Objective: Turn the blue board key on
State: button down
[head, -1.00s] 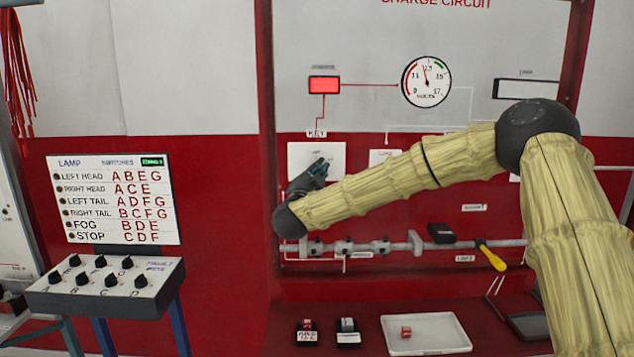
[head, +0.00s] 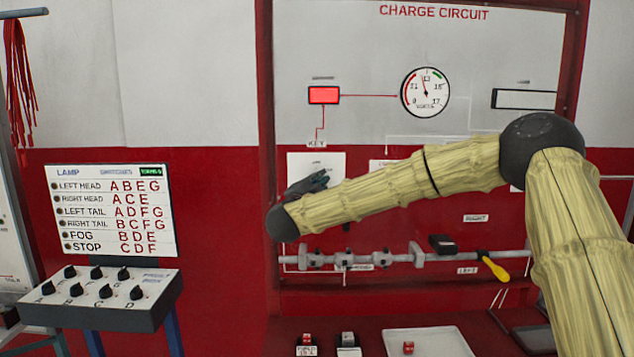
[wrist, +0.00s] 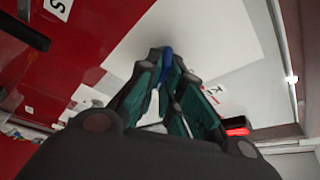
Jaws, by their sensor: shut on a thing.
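The blue key (wrist: 167,62) shows in the wrist view between the tips of my gripper (wrist: 165,75), in front of a white plate (wrist: 205,45) on the red board. My gripper is shut on the key; its fingers hide most of it. In the head view my gripper (head: 318,181) is at the white key plate (head: 332,160) under the KEY label (head: 316,143), and the key itself is hidden there. A red lit indicator (head: 323,95) is joined by a line to the label. The indicator's red glow also shows in the wrist view (wrist: 238,131).
A round volt gauge (head: 425,92) is on the board. Below my arm runs a grey rail (head: 385,259) with clamps and a yellow-handled tool (head: 495,268). A switch box (head: 100,297) stands at left. A white tray (head: 440,343) is below.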

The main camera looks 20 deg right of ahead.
jog(key=c, duration=1.6)
grip_release()
jog(key=shift+d+r, duration=0.1)
jog(key=shift+r, duration=0.1)
jog(key=shift+d+f, duration=0.1)
jog(key=shift+f, duration=0.05)
jog(key=v, duration=1.1)
jog(key=shift+s+a, duration=0.25)
jog(key=shift+s, duration=0.05)
jog(key=shift+f, duration=0.1)
